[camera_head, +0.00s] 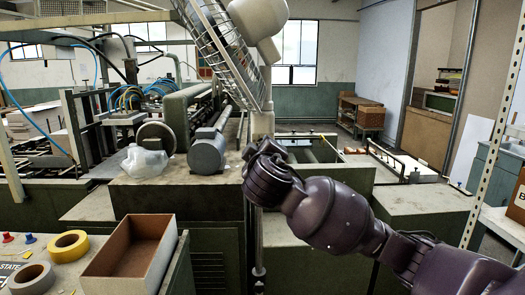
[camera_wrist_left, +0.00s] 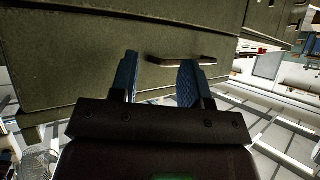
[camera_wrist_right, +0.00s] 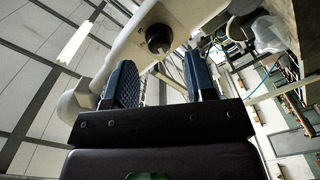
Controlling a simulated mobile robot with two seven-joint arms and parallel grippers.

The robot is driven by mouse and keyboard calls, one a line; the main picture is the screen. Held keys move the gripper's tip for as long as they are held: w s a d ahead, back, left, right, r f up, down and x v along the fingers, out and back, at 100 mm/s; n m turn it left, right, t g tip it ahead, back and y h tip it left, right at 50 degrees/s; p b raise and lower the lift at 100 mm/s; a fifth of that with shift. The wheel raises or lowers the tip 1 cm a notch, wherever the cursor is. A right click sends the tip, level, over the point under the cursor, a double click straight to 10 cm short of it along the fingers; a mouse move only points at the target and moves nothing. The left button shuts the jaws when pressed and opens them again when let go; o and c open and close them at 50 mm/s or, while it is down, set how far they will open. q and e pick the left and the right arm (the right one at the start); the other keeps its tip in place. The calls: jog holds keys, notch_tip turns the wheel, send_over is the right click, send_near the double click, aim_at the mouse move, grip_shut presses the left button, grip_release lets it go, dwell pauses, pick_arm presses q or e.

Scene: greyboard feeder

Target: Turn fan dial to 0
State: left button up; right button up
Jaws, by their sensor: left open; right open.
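The fan (camera_head: 258,18) stands tilted at the top of the head view, with a cream housing, a wire cage (camera_head: 217,48) and a pale pole. In the right wrist view a round black dial (camera_wrist_right: 158,38) sits on the cream housing (camera_wrist_right: 125,48). My right gripper (camera_wrist_right: 160,84) is open and empty, with the dial beyond and between its fingertips, apparently apart from it. The dial's setting is unreadable. In the head view my right arm reaches in from the right to below the fan. My left gripper (camera_wrist_left: 158,75) is open and empty, facing a green panel.
The green panel (camera_wrist_left: 120,50) has a metal bar handle (camera_wrist_left: 182,60). In the head view, a grey motor (camera_head: 207,152) and clear plastic bag (camera_head: 144,162) sit on the machine behind the arm. An open box (camera_head: 163,262) and tape rolls (camera_head: 69,246) are at lower left.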

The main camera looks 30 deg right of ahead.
jog(key=v, duration=0.7)
jog(key=shift+s+b, duration=0.25)
jog(key=shift+b, duration=0.15)
jog(key=shift+a, duration=0.1)
jog(key=shift+r, duration=0.1)
